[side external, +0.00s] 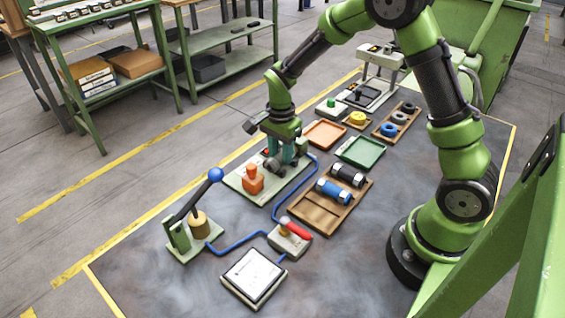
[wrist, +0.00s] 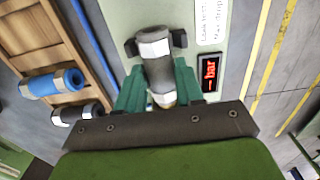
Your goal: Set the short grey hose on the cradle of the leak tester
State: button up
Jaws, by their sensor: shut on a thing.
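The leak tester (side external: 236,187) is a pale green plate with an orange block (side external: 252,180) on it and a blue tube running off it. In the wrist view its plate (wrist: 122,12) carries a printed label and a red-lit "bar" display (wrist: 210,73). My gripper (wrist: 160,86) is shut on the short grey hose (wrist: 158,72), which has silvery end fittings. The hose's far end lies between the dark prongs of the cradle (wrist: 180,38); I cannot tell whether it rests on it. In the side view my gripper (side external: 287,160) is low over the tester and mostly hides the hose.
A wooden tray (side external: 312,213) beside the tester holds a blue hose (side external: 333,192) and a black hose (side external: 348,174). Orange (side external: 324,133) and green (side external: 361,152) trays lie behind. A lever press (side external: 197,225) and a red-handled valve (side external: 291,238) stand in front.

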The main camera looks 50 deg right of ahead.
jog(key=o, duration=1)
jog(key=shift+c, duration=0.2)
notch_tip(320, 180, up, 16)
jog(key=s+a+r+n+t+y, duration=0.1)
jog(key=s+a+r+n+t, duration=0.1)
jog(key=s+n, duration=0.5)
jog(key=s+a+r+n+t+y, duration=0.1)
jog(key=s+a+r+n+t, duration=0.2)
jog(key=s, duration=0.7)
jog(key=n+t, duration=0.2)
jog(key=n, duration=0.2)
jog(key=shift+s+a, duration=0.15)
jog(key=shift+s, duration=0.05)
